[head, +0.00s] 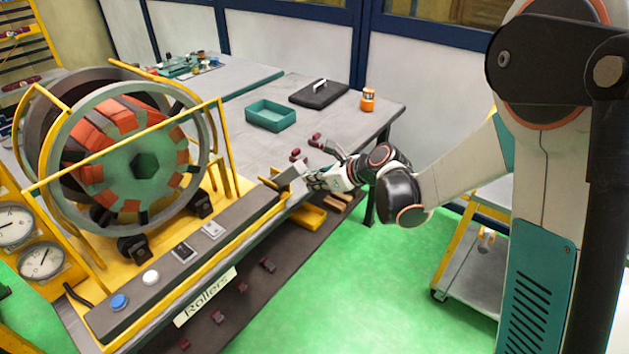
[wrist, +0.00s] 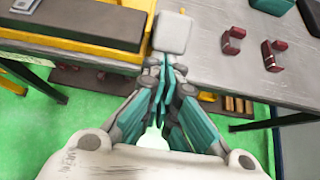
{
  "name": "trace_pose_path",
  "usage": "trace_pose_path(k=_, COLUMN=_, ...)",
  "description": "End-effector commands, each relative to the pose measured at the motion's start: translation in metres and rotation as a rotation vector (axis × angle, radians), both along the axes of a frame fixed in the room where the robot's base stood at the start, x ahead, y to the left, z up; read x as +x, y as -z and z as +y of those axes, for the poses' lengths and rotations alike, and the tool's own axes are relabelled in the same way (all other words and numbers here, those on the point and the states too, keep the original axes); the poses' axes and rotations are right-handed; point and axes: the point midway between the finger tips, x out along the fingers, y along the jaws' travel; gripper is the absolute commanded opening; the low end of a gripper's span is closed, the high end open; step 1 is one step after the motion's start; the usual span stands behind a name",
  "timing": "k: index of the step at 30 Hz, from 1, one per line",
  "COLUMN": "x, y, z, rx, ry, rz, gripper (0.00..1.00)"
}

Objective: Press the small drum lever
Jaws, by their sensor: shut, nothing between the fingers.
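A pale grey block-shaped piece, which looks like the small drum lever (wrist: 173,33), is at the end of the dark control panel in the wrist view. It also shows at the panel's right end in the head view (head: 291,176). My gripper (wrist: 165,64) is shut and empty, its fingertips right at the near edge of that piece. I cannot tell whether they touch it. In the head view my gripper (head: 308,183) reaches in from the right, beside the panel end. The large drum (head: 130,155) with red and grey segments stands on the yellow frame at left.
The control panel (head: 185,245) has a blue button (head: 119,302), a white button (head: 151,278) and switches. On the grey table are dark red pieces (wrist: 273,55), a teal tray (head: 270,118), a black case (head: 319,95) and an orange object (head: 367,99). Green floor lies open in front.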

Motion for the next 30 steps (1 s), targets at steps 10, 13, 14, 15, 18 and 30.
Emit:
trace_pose_path(k=10, x=0.013, y=-0.034, z=0.018, rx=-0.142, ry=-0.005, rz=0.109, gripper=0.0)
trace_pose_path(k=13, x=0.02, y=-0.045, z=0.028, rx=-0.212, ry=-0.005, rz=0.164, gripper=0.0)
trace_pose_path(k=14, x=0.023, y=-0.047, z=0.031, rx=-0.233, ry=-0.005, rz=0.179, gripper=0.0)
trace_pose_path(k=15, x=0.026, y=-0.051, z=0.034, rx=-0.262, ry=-0.005, rz=0.202, gripper=0.0)
trace_pose_path(k=18, x=0.033, y=-0.057, z=0.043, rx=-0.265, ry=-0.002, rz=0.205, gripper=0.0)
trace_pose_path(k=30, x=0.058, y=-0.074, z=0.075, rx=-0.262, ry=-0.001, rz=0.204, gripper=0.0)
